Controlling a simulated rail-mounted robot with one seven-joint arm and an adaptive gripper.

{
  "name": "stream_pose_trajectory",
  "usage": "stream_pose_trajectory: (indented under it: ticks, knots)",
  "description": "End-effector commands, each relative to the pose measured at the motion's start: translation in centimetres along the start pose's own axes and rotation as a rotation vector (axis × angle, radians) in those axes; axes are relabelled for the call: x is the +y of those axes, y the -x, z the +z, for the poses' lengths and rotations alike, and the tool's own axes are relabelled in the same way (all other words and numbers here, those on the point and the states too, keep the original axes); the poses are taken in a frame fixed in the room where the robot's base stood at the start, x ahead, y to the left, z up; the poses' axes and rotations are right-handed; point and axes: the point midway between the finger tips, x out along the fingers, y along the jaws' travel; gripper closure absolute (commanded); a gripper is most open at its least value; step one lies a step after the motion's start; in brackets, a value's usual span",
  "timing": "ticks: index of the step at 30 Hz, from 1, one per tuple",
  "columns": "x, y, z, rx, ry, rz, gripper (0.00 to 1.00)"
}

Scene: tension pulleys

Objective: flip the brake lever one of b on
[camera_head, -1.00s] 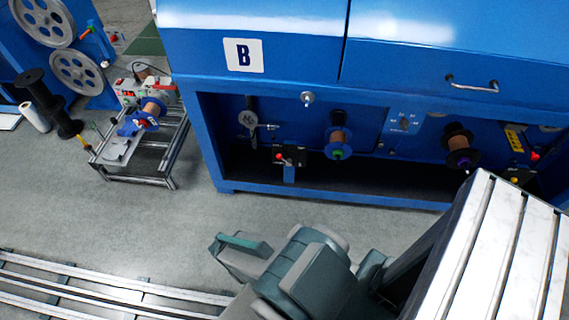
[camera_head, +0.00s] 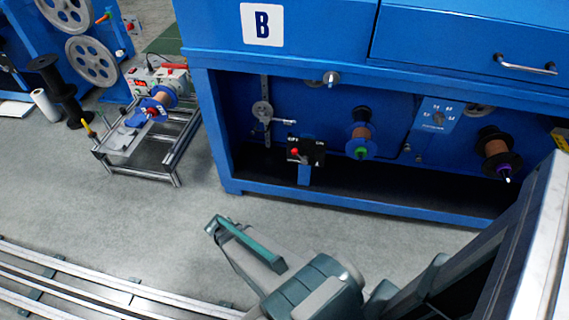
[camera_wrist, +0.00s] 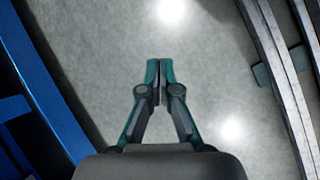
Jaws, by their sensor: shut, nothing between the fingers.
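Blue machine B (camera_head: 215,130) carries a white plate with a "B" (camera_head: 262,24). Low in its open bay, at the left, is a black switch box (camera_head: 318,155) with a red-knobbed lever (camera_head: 295,152). The knob sits toward the box's left side; the small lettering is too blurred to read surely. My gripper (camera_head: 212,225) is over the grey floor in front of the machine, apart from the lever. In the wrist view, my gripper (camera_wrist: 160,64) is shut and empty, with only floor beneath; the lever is not in that view.
Spools (camera_head: 361,135) (camera_head: 496,152) and a selector panel (camera_head: 438,115) are in the bay to the lever's right. A metal-framed stand (camera_head: 160,160) with a blue spool is left of the machine. Floor rails (camera_head: 100,285) run at lower left. Floor before the bay is clear.

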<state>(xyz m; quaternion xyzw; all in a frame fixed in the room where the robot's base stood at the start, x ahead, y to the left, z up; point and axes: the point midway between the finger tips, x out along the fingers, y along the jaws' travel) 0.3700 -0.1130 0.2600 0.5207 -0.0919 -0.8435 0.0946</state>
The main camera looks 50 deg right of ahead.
Motion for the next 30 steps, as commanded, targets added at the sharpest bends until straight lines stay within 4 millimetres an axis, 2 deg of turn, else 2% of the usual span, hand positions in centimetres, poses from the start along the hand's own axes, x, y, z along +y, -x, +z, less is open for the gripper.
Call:
stream_pose_trajectory:
  ticks: [1,6,11,14,17,20,24,27,30]
  knots:
    - [1.0,-1.6,-2.6,0.002,-0.007,0.04,1.0]
    - [6.0,-2.6,-7.5,-0.005,-0.033,0.207,1.0]
    - [11.5,-2.5,-11.8,-0.026,-0.075,0.392,1.0]
    - [15.4,-1.7,-14.3,-0.046,-0.114,0.525,1.0]
    - [19.4,0.0,-16.5,-0.073,-0.163,0.677,1.0]
    - [23.2,2.5,-18.0,-0.103,-0.22,0.831,1.0]
    - [27.2,7.0,-19.1,-0.145,-0.301,1.042,1.0]
    - [28.8,10.4,-19.1,-0.171,-0.35,1.172,1.0]
    - [29.5,12.8,-18.9,-0.192,-0.387,1.278,1.0]
